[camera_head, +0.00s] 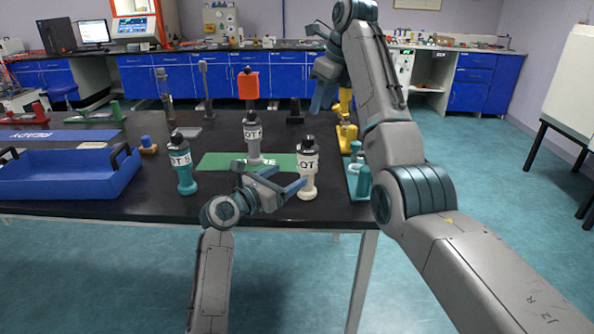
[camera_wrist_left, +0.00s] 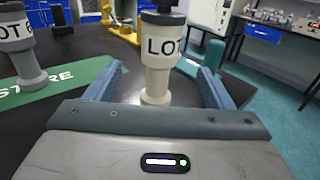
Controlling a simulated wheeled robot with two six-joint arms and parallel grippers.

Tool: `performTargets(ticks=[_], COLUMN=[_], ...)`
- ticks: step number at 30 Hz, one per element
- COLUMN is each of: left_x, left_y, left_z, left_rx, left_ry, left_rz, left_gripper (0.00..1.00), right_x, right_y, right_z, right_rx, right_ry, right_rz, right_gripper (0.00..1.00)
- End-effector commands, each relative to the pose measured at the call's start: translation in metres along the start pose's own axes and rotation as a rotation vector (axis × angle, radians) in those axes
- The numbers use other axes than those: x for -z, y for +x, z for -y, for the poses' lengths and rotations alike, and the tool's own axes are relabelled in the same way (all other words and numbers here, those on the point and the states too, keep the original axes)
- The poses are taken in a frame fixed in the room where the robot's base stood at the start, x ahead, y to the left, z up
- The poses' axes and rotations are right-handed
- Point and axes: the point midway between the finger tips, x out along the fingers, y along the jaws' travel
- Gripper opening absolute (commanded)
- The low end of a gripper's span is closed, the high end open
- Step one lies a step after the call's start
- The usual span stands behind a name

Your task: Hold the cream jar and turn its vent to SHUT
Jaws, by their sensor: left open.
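The cream jar (camera_head: 308,168) stands upright on the black table, at the right end of the green mat, with a dark cap and a "LOT" label. In the left wrist view the cream jar (camera_wrist_left: 161,58) is between the two blue fingers, with gaps at both sides. My left gripper (camera_head: 286,180) is open around the jar's lower part. The vent's setting is too small to read. My right gripper (camera_head: 322,82) is raised above the table's back right, away from the jar; its finger gap is unclear.
A grey jar (camera_head: 253,140) stands on the green mat (camera_head: 215,161), and a teal jar (camera_head: 183,165) stands left. A blue tray (camera_head: 60,184) lies at the far left. Teal and yellow fixtures (camera_head: 347,132) stand right of the cream jar, near the table's edge.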

Motion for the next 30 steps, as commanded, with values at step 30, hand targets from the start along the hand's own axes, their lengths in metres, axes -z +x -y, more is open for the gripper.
performTargets(ticks=[30], left_x=[0.001], left_y=[0.087], left_z=[0.0], left_rx=[-0.001], left_ry=[0.004], left_rz=[-0.002], left_gripper=[0.56], right_x=[0.0], right_y=[0.0], right_z=[0.0], right_rx=[0.0], right_ry=[0.0], right_rz=[0.0], right_gripper=[0.36])
